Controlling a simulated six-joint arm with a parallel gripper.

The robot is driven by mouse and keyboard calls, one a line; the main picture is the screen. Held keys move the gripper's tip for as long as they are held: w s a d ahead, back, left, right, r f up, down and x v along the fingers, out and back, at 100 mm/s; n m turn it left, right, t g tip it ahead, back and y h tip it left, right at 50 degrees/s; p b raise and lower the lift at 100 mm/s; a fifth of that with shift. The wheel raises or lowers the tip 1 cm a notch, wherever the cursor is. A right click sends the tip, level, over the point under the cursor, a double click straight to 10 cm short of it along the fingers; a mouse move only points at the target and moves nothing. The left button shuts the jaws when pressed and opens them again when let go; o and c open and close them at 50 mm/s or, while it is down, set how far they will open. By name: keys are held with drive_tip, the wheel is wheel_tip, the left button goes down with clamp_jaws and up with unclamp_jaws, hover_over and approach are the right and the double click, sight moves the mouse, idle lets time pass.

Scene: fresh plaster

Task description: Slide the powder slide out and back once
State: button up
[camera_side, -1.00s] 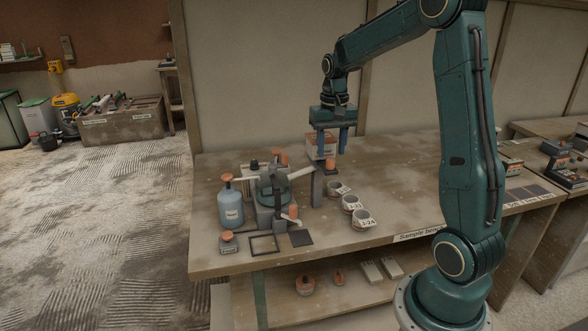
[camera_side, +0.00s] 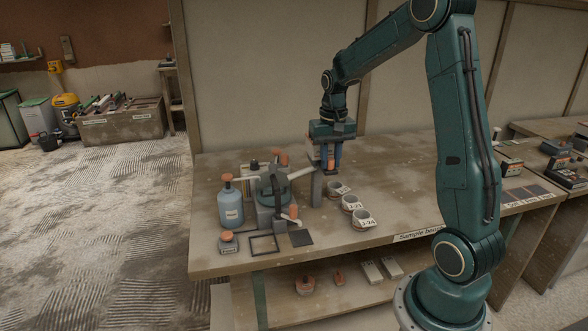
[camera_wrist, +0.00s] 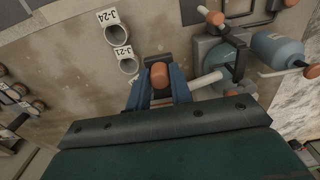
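The powder device (camera_side: 270,195) is a dark grey-green round body on grey supports on the bench. Pale arms reach out from it. An orange knob (camera_side: 331,165) stands to its right, near a grey post; I take it for the powder slide's knob, though the slide's own body is mostly hidden. My gripper (camera_side: 331,160) points down over it, with a blue finger on either side. In the wrist view, the orange knob (camera_wrist: 160,75) sits between the fingertips (camera_wrist: 160,85), which look closed against its sides.
A blue bottle (camera_side: 230,207) and a small jar (camera_side: 228,242) stand left of the device. A black frame (camera_side: 263,246) and a dark plate (camera_side: 302,238) lie in front. Several labelled cups, including a J-24 cup (camera_side: 363,220), stand to the right. The bench behind them is clear.

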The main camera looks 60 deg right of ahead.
drive_tip(key=shift+s+a, duration=0.15)
drive_tip(key=shift+a, duration=0.05)
drive_tip(key=shift+s+a, duration=1.1)
drive_tip(key=shift+s, duration=0.05)
drive_tip(key=shift+w+d, duration=0.1)
idle(0.5)
drive_tip(key=shift+w+d+r, duration=0.1)
drive_tip(key=shift+w+d, duration=1.1)
drive_tip(key=shift+w, duration=0.05)
drive_tip(key=o, duration=0.7)
